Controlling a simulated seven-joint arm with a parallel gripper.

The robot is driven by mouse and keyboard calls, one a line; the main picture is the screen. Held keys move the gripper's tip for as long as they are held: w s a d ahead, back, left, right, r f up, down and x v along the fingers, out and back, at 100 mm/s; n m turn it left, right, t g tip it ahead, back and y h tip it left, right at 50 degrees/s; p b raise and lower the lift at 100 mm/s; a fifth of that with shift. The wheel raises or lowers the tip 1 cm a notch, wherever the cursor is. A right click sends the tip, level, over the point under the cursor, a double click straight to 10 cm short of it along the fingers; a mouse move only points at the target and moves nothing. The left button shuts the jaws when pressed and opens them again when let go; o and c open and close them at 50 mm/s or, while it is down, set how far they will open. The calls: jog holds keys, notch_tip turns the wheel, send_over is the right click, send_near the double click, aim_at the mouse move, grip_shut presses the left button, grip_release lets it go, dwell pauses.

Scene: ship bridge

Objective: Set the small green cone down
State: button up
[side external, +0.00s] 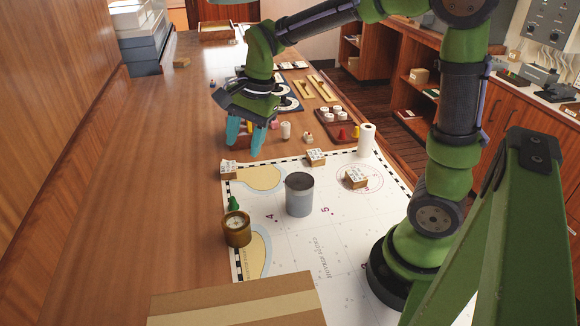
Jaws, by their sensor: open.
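The chart (290,255) carries a grey cylinder (299,194), a white roll (366,139) and several small lettered blocks. A cardboard box (235,305) fills the near edge. Small pieces and a tray (335,128) lie behind. The wooden table (160,200) is clear at left.

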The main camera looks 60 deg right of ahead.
jog(key=s+r+n+t, duration=0.2)
jog(key=s+n, duration=0.4)
jog(key=s, duration=0.1)
jog(key=s+a+r+n+t, duration=0.1)
jog(key=s+r+n+t, duration=0.1)
jog(key=s+n, duration=0.4)
jog(key=shift+s+a+r+t, duration=0.25)
jog(key=shift+s+r+t, duration=0.2)
jog(key=shift+s, duration=0.3)
jog(key=shift+o, duration=0.3)
jog(key=shift+r, duration=0.1)
